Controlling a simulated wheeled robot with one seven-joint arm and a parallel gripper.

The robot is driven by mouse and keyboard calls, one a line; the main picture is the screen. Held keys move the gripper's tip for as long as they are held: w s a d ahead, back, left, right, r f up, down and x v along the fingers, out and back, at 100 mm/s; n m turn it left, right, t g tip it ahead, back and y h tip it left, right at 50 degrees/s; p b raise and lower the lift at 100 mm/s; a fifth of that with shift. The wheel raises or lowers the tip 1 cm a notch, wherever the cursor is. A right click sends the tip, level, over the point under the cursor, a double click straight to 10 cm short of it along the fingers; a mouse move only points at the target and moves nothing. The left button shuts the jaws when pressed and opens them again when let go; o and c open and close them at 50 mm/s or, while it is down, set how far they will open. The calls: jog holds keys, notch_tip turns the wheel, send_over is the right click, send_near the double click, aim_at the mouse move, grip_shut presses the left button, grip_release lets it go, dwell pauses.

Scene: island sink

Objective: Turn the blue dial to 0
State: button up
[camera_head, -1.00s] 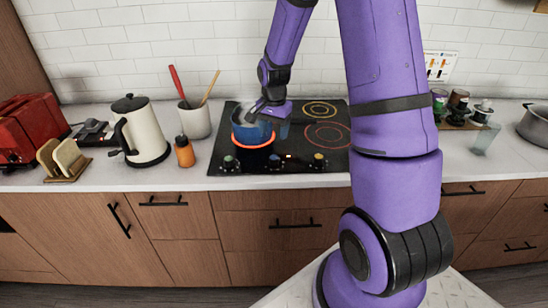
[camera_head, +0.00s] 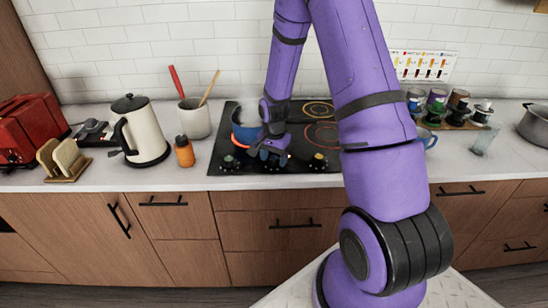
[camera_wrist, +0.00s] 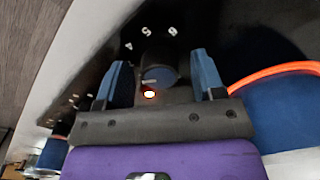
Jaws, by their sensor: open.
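The blue dial (camera_wrist: 158,76) shows in the wrist view as a dark knob with a blue-grey face and a light pointer line. White numbers, among them 4, 5 and 6, are printed beside it. My gripper (camera_wrist: 161,66) is open, with one blue finger on each side of the dial. I see a gap at each side; how deep the fingers reach is unclear. In the head view my gripper (camera_head: 268,154) is at the front edge of the black cooktop (camera_head: 219,145) and mostly hides the dial.
A blue pot (camera_head: 240,130) stands on a glowing burner just behind my gripper; its side (camera_wrist: 285,115) is close on the right in the wrist view. A green-marked dial (camera_head: 230,162) and a yellow-marked dial (camera_head: 318,161) flank the gripper. An orange bottle (camera_head: 184,152) stands left.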

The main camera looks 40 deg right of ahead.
jog(key=c, duration=0.9)
jog(key=shift+n, duration=0.4)
jog(key=n, duration=0.3)
jog(key=shift+n, duration=0.4)
jog(key=n, duration=1.2)
jog(key=shift+n, duration=0.3)
jog(key=n, duration=0.6)
jog(key=shift+n, duration=0.3)
